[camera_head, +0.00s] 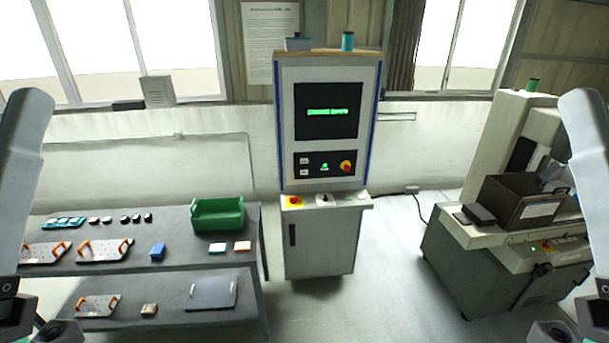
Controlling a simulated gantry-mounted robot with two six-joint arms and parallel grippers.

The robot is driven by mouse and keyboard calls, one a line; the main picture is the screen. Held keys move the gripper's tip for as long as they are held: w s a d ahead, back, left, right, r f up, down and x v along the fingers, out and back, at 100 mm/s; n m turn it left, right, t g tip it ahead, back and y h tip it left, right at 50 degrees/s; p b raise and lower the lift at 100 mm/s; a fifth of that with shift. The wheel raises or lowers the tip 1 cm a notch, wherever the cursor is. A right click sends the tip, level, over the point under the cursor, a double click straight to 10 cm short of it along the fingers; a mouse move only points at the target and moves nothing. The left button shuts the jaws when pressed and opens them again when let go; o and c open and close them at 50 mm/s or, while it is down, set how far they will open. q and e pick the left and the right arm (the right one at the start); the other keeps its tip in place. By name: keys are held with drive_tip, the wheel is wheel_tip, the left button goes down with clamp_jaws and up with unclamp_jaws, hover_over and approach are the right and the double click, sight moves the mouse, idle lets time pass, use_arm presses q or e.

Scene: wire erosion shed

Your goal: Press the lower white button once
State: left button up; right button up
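The lower white button (304,172) is a small pale key on the left of the black control strip (335,172), below the screen of the upright machine cabinet (284,130). The upper white button (304,160) sits right above it. A green button (324,167) and a red knob on a yellow ring (346,167) are to their right. Nothing touches the buttons. My two arms show at the left and right picture edges, well apart from the cabinet. Their dark lower joints are cut off by the bottom corners, and no gripper fingers show.
A ledge with a second red button (294,202) juts out below the panel. A grey table (180,248) with a green bin (217,214) and plates stands left. A machine (465,262) with a brown box (520,205) stands right. The floor (385,290) between is clear.

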use_arm(q)
clamp_jaws()
idle(1.5)
